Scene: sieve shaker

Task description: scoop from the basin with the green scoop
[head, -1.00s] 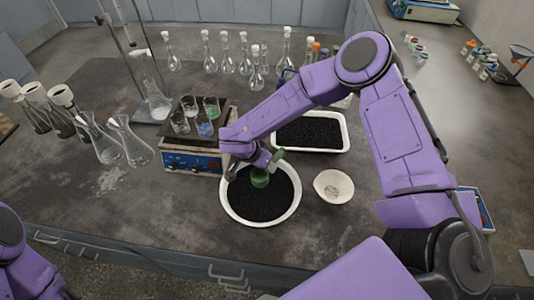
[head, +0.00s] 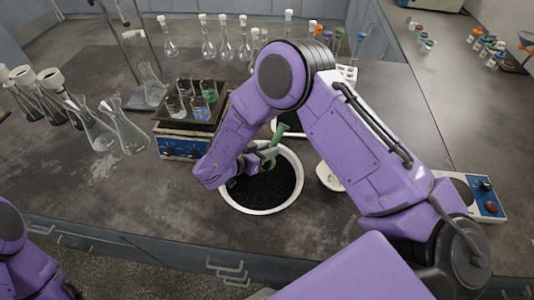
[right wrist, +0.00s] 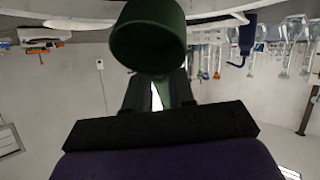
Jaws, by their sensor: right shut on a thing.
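The white basin (head: 297,192) holds black granules (head: 265,190) and stands at the middle of the bench. My right gripper (head: 264,158) is over the back part of the basin. In the right wrist view, my right gripper (right wrist: 158,92) is shut on the handle of the green scoop (right wrist: 148,38). The cup's round mouth faces the camera and its inside is dark; I cannot tell whether it holds granules. My left gripper is out of view.
A small white bowl (head: 325,178) and a white tray (head: 285,132) are partly hidden behind my right arm. A device carrying beakers (head: 180,148) stands left of the basin. Flasks (head: 128,132) stand further left. The bench front left of the basin is clear.

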